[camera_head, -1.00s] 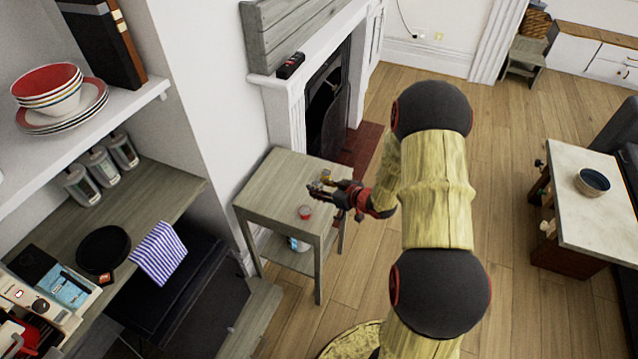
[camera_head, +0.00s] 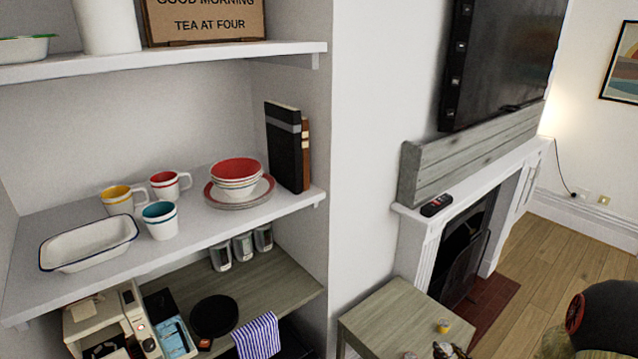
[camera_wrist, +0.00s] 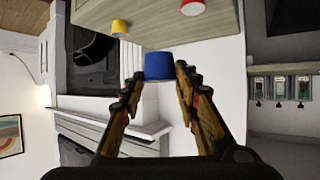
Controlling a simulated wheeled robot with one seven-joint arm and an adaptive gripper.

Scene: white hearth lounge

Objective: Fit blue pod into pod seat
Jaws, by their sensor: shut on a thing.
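The blue pod (camera_wrist: 158,66) sits between the fingertips of my gripper (camera_wrist: 158,77) in the wrist view. The gripper is shut on it, and the pod stands clear of the table surface in that view. In the head view my gripper is only partly seen at the bottom edge, and the blue pod cannot be made out there. No pod seat can be clearly made out. A pale appliance with a round knob (camera_head: 140,325) stands on the counter at lower left.
A yellow pod (camera_head: 443,326) stands on the small grey-wood table (camera_head: 385,315). It also shows in the wrist view (camera_wrist: 120,27) with a red pod (camera_wrist: 192,7). A black round pan (camera_head: 214,316) and striped cloth (camera_head: 258,338) lie on the counter (camera_head: 285,280), below a shelf of dishes.

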